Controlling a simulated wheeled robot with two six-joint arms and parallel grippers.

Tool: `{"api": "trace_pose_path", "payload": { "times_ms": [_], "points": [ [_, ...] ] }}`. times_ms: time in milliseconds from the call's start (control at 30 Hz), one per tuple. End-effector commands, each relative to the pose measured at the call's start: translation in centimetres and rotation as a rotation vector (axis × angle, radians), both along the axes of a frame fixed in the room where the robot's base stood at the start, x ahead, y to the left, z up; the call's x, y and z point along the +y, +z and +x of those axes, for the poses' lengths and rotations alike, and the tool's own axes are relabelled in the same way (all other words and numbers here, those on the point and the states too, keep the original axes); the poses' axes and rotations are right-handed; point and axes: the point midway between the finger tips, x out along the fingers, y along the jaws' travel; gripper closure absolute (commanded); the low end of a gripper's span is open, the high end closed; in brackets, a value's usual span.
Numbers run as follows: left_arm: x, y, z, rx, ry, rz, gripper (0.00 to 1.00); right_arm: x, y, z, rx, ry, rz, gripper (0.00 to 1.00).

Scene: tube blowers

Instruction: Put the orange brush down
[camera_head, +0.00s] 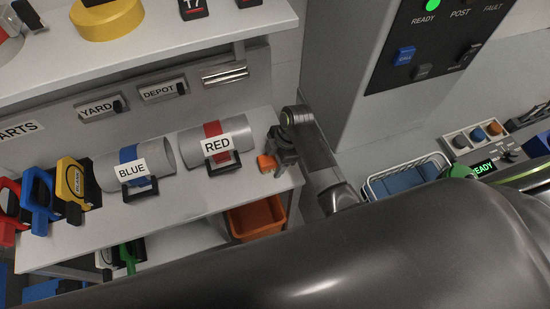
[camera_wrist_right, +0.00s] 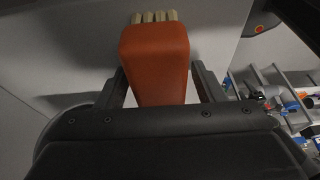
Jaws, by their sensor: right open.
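The orange brush (camera_head: 266,163) is at the right end of the grey bench, beside the RED tube. My right gripper (camera_head: 281,151) is at it, above the bench's right end. In the right wrist view the brush's orange body (camera_wrist_right: 157,50) stands between my two fingers, with pale bristles (camera_wrist_right: 154,17) at its far end. The fingers are apart, with a gap on each side of the brush. Whether the brush rests fully on the bench is hard to tell. My left gripper is not in view.
A grey tube labelled RED (camera_head: 190,146) and one labelled BLUE (camera_head: 162,152) lie on the bench (camera_head: 190,195). Yellow (camera_head: 72,180) and blue (camera_head: 38,205) handled items stand at left. An orange bin (camera_head: 255,218) sits below. A wire basket (camera_head: 407,178) is at right.

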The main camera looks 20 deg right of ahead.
Motion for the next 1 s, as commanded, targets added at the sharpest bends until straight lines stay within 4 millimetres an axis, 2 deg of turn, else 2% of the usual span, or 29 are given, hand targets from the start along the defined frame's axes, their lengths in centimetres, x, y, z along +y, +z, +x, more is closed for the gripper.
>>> {"api": "trace_pose_path", "payload": {
  "times_ms": [167,267,700,833,1000],
  "points": [
    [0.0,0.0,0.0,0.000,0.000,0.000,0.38,-0.2,0.9,0.1,-0.003,-0.001,0.000,0.38],
    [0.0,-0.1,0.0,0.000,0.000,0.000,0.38,-0.6,2.2,0.2,-0.004,-0.001,0.000,0.38],
    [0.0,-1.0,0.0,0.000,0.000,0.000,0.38,-3.1,10.1,0.3,-0.004,0.000,-0.001,0.38],
    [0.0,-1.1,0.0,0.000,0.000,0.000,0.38,-3.4,11.3,0.2,-0.002,-0.001,0.000,0.38],
    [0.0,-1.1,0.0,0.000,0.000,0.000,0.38,-3.5,11.8,0.1,0.000,0.001,0.001,0.38]
  ]
}}
